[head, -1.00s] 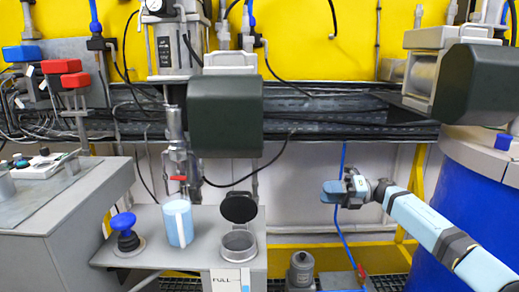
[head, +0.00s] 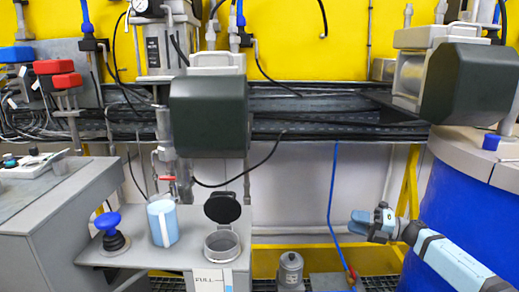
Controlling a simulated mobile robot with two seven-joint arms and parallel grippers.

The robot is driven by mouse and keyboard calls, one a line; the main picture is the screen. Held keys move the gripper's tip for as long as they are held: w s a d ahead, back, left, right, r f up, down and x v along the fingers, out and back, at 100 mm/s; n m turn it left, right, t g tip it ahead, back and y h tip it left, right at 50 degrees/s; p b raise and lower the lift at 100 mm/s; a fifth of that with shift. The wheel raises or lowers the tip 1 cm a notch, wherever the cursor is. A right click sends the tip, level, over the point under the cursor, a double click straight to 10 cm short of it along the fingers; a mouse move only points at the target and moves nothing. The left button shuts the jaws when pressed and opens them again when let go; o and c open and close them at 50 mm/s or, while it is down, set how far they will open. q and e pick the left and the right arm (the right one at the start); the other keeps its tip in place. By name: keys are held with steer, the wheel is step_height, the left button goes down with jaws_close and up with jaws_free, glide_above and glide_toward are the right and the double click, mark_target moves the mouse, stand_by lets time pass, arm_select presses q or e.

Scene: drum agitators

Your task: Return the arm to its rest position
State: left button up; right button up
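My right arm comes in from the lower right, light blue with dark joints. My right gripper (head: 372,224) is at its end, left of the blue drum, pointing left in front of the white wall. Nothing shows in it, but its fingers are too small and edge-on to tell whether they are open or shut. My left gripper is not in the head view.
A light blue jug (head: 163,221) and an open-lidded metal cup (head: 222,243) stand on a grey shelf at left. A blue mushroom knob (head: 108,222) is beside them. A large blue drum (head: 464,225) stands close to my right arm. Dark motor housings (head: 209,116) hang above.

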steer(key=s+a+f+m+t+h, duration=0.2)
steer(key=s+f+m+t+h, duration=0.7)
steer(key=s+f+m, duration=0.9)
steer(key=s+f+m+g+h, duration=0.1)
steer(key=s+m+h, duration=0.15)
steer(key=s, duration=0.55)
steer(key=s+d+f+m+g+h, duration=0.15)
steer(key=s+m, duration=0.25)
steer(key=s, duration=0.5)
steer(key=s+f+m+g+h, duration=0.15)
steer(key=s+m, duration=0.25)
steer(key=s, duration=0.4)
steer(key=w+a+r+m+t, duration=0.15)
steer(key=a+m, duration=0.25)
steer(key=a, duration=0.5)
arm_select(q)
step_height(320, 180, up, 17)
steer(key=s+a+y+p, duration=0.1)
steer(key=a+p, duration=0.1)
steer(key=p, duration=2.4)
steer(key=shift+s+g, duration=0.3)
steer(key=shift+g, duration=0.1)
arm_select(e)
step_height(320, 180, up, 18)
steer(key=s+d, duration=0.1)
steer(key=shift+d+f+g, duration=0.2)
steer(key=shift+f+g, duration=0.05)
steer(key=shift+g, duration=0.2)
